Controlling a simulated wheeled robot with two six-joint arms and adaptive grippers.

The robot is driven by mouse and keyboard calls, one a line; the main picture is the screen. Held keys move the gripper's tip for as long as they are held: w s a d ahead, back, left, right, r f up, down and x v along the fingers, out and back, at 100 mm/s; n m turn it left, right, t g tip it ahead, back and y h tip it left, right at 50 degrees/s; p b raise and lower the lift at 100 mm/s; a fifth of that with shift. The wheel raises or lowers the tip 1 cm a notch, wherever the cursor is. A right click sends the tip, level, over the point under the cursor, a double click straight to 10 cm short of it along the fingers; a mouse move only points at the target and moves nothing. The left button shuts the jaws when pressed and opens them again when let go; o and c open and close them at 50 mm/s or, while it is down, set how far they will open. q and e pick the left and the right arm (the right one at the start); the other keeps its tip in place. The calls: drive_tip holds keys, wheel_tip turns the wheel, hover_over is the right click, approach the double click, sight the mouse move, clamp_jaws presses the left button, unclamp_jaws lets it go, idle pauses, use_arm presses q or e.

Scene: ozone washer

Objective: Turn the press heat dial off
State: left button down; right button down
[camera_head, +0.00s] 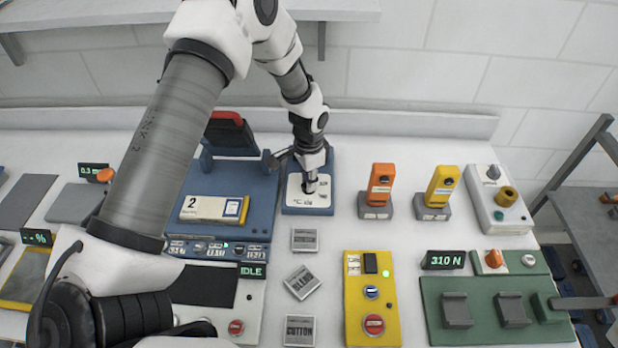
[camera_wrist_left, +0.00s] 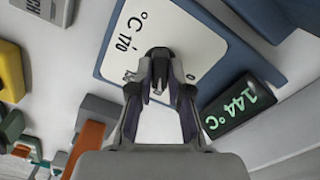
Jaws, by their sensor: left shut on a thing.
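The press heat dial unit is a blue box (camera_head: 327,160) with a white face marked in °C, right of the blue press (camera_head: 259,195). My left gripper (camera_head: 310,186) points down onto this face. In the left wrist view the white face (camera_wrist_left: 185,35) shows "°C" and "170". There my left gripper (camera_wrist_left: 160,88) is shut on the small dark dial (camera_wrist_left: 158,55). The fingers hide most of the dial, so its exact setting cannot be read. A display (camera_wrist_left: 240,107) beside the face reads 144 °C. My right gripper is not in view.
Orange (camera_head: 381,183) and yellow (camera_head: 441,184) handheld tools stand in grey holders to the right. Labelled grey blocks (camera_head: 302,282) and a yellow control box (camera_head: 372,300) lie in front.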

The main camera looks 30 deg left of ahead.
use_arm(q)
drive_tip(key=n+p, duration=0.1)
drive_tip(key=n, duration=0.5)
drive_tip(key=n+p, duration=0.1)
drive_tip(key=n, duration=0.5)
drive_tip(key=shift+n+p, duration=0.3)
idle(0.3)
drive_tip(key=c, duration=1.1)
unclamp_jaws()
wheel_tip(320, 180, up, 12)
